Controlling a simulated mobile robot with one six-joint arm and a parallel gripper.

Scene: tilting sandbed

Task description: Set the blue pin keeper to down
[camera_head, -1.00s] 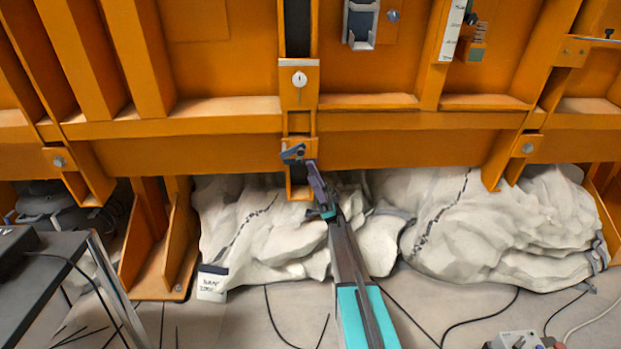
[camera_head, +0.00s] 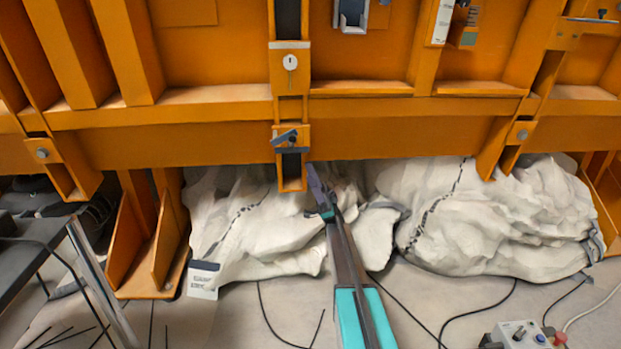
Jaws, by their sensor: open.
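The blue pin keeper (camera_head: 285,137) is a small blue-grey lever on a dark pivot. It sits on an orange bracket in the vertical slot of the orange frame, and it lies slanted, near horizontal, with its right end higher. My gripper (camera_head: 312,172) is at the end of my arm, just below and right of the keeper, apart from it in the picture. I see its purple-grey fingers nearly edge-on, with no object between them. The gap between the fingers is hard to make out.
The orange frame (camera_head: 400,148) spans the view. A plate with a keyhole-like mark (camera_head: 290,65) is above the keeper. White sacks (camera_head: 480,215) fill the space under the beam. A dark table (camera_head: 30,265) stands at left, and a control box (camera_head: 518,334) is on the floor at right.

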